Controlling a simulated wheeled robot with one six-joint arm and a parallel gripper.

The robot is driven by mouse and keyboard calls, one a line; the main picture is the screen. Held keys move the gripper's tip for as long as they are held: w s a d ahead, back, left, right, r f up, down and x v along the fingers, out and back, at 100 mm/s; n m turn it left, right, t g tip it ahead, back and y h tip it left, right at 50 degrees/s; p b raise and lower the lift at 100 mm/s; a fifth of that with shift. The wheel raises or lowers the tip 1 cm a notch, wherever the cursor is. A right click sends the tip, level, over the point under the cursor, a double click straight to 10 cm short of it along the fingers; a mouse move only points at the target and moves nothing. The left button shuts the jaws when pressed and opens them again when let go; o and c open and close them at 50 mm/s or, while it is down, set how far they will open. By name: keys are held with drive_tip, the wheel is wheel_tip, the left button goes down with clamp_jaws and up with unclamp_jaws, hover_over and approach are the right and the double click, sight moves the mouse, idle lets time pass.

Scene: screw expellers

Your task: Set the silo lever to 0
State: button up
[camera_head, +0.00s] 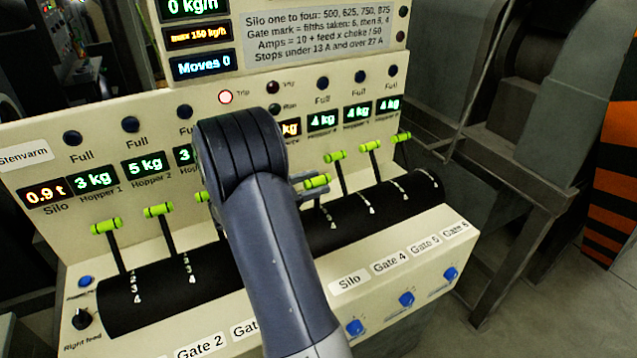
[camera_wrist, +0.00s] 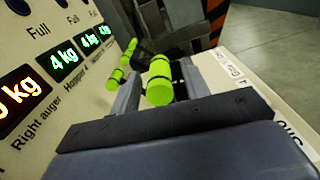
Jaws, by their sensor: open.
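The silo lever (camera_head: 317,181) has a bright green handle, in line with the "Silo" label on the sloped panel front. Its handle sits lower and nearer the front than the handles to its right. My gripper (camera_head: 308,182) is at this handle, its jaws apart. In the wrist view the green handle (camera_wrist: 158,88) lies between the two fingers of my gripper (camera_wrist: 156,92), with a gap on the left. I cannot tell whether the right finger touches it. My arm hides part of the lever's slot and its scale, so its exact mark is unclear.
The upright panel (camera_head: 60,165) with lit displays rises behind. The moves display (camera_head: 202,66) reads 0. Blue buttons (camera_head: 406,298) line the front.

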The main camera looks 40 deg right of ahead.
drive_tip(key=b+v, duration=0.1)
drive_tip(key=v, duration=0.8)
drive_tip(key=shift+b, duration=0.4)
drive_tip(key=shift+a, duration=0.1)
